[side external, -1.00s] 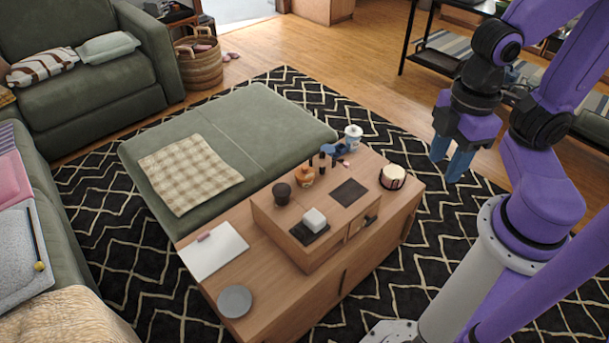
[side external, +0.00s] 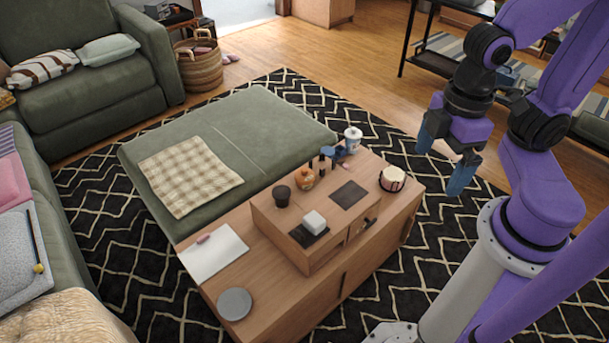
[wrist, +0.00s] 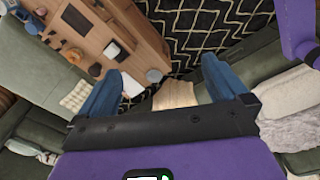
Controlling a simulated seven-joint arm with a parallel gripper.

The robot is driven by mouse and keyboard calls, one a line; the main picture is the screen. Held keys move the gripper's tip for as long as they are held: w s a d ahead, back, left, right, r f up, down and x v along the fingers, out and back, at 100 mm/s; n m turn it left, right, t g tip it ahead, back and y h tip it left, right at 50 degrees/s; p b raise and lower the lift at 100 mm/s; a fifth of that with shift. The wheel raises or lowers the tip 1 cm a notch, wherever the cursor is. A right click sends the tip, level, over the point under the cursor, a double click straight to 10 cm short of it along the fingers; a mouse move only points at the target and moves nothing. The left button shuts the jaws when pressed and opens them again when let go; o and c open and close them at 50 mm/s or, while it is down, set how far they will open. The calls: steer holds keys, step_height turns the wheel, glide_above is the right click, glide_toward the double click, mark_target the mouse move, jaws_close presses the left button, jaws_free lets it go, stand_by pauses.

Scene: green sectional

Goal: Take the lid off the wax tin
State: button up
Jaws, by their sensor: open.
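A low round container (side external: 392,178) with a pale top and dark-banded sides sits at the right end of the wooden table; it may be the wax tin, but I cannot tell for sure. A dark round pot (side external: 282,195) stands on the raised wooden box and could also be it. I cannot make out a separate lid on either. My gripper (side external: 443,162) is open and empty, in the air to the right of the table and above its top. In the wrist view its two blue fingers (wrist: 162,70) are wide apart with nothing between them.
A white-and-blue container (side external: 352,139) stands at the back. A grey plate (side external: 235,303) and white paper (side external: 213,253) lie in front.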

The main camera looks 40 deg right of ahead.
steer(key=w+a+f+m+t, duration=0.1)
steer(key=w+a+f+m, duration=0.1)
steer(key=w, duration=0.5)
steer(key=w+a+f+m, duration=0.1)
steer(key=w+a+f, duration=0.2)
steer(key=w, duration=0.3)
steer(key=m+t, duration=0.5)
steer(key=m, duration=0.4)
glide_above(305, 169)
steer(key=s, duration=0.9)
step_height(305, 169, down, 23)
steer(key=x, duration=1.1)
steer(key=shift+f, duration=0.4)
steer(key=shift+w+x, duration=0.25)
steer(key=shift+x, duration=1.35)
steer(key=shift+d+x, duration=0.2)
steer(key=shift+x, duration=0.9)
steer(key=shift+w, duration=0.1)
steer(key=c, duration=1.1)
